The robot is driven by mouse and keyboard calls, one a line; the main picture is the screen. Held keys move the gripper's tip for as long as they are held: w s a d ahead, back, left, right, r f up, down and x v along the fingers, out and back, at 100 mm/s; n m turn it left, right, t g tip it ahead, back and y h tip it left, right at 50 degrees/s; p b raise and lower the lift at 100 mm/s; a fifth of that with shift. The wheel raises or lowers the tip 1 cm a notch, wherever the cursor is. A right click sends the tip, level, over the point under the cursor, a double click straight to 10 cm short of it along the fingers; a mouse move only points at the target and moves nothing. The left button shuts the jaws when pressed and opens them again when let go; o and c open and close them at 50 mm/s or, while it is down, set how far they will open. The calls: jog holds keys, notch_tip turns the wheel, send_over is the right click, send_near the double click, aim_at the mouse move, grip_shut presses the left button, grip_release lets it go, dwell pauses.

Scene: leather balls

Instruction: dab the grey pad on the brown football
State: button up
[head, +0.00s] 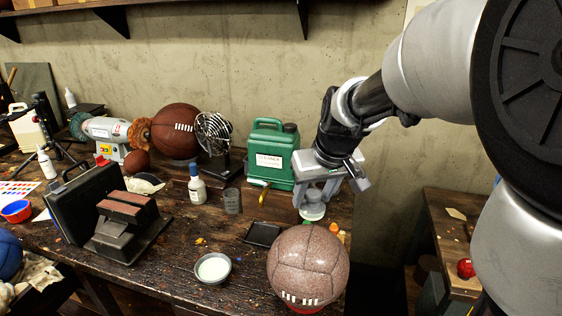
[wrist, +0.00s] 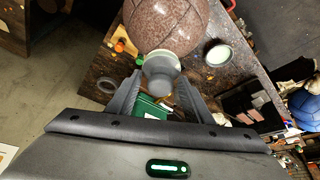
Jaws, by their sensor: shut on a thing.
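My gripper (head: 318,190) is shut on the grey pad (head: 312,211), a small round piece with a pale face, and points down. In the wrist view the pad (wrist: 160,66) sits between the two fingertips. A speckled brown football (head: 308,262) with panel seams and white laces rests on a red ring at the table's front. The pad is above the ball's top, with a small gap showing in the head view. In the wrist view the ball (wrist: 166,22) shows just beyond the pad, its lower edge partly covered by it.
A bowl of pale liquid (head: 213,268) and a black tray (head: 263,234) are left of the ball. A green canister (head: 268,155) stands behind my gripper. A darker laced ball (head: 176,131) is at the back left, beside a fan (head: 214,133). The table's right edge is close.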

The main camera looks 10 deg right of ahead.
aim_at(312, 216)
jog(key=shift+s+f+b, duration=0.15)
jog(key=shift+f+b, duration=0.4)
jog(key=shift+f, duration=0.35)
jog(key=shift+f+b, duration=1.45)
jog(key=shift+f, duration=0.75)
jog(key=shift+f+b, duration=0.45)
jog(key=shift+b, duration=0.05)
jog(key=shift+r, duration=0.25)
dwell(1.2)
jog(key=shift+r+p, duration=2.25)
jog(key=shift+r, duration=1.15)
